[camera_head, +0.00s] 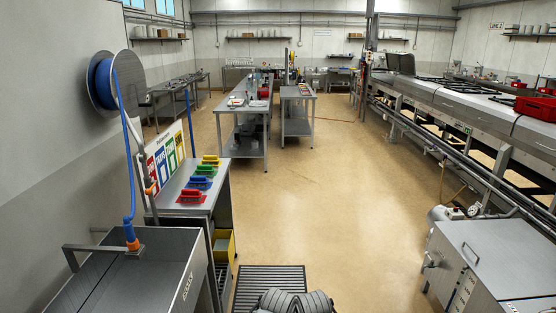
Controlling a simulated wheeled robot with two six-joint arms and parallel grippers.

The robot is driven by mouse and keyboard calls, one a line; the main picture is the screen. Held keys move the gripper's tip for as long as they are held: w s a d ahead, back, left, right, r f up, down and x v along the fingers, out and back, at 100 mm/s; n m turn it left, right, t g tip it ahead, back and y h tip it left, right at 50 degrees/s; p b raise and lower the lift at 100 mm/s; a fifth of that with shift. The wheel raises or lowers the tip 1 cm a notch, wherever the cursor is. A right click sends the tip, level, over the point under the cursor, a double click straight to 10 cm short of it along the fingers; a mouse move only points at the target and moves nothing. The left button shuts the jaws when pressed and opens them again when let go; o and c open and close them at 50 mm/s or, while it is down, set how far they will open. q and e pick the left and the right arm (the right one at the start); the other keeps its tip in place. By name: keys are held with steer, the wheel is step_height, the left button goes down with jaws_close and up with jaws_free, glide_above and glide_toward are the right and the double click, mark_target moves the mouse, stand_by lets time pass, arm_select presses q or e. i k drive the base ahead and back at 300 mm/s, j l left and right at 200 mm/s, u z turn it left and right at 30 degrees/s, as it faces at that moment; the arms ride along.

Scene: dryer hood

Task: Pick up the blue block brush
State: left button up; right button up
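The blue block brush (199,183) lies on the grey metal table (222,178) at the left. It is third from the back in a row of coloured brushes, between the green brush (206,171) and the red brush (191,196). The yellow brush (210,160) is at the far end of the row. The brushes are small in this view, so their bristles are hard to make out. Neither of my grippers shows in the head view.
A colour-coded board (166,160) stands behind the brushes. A steel sink (130,270) with a blue hose (128,170) and reel is at the near left. A dark floor grate (270,287) lies right of the table. The open floor (320,200) is clear. A metal cabinet (490,260) stands at right.

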mark_target(196, 181)
steer(key=i, duration=1.8)
steer(key=i+u, duration=0.2)
steer(key=i, duration=0.25)
steer(key=i+l+u, duration=0.25)
steer(key=i, duration=0.2)
steer(key=i+l+u, duration=0.2)
steer(key=i, duration=0.25)
steer(key=i+l+u, duration=0.25)
steer(key=i, duration=0.15)
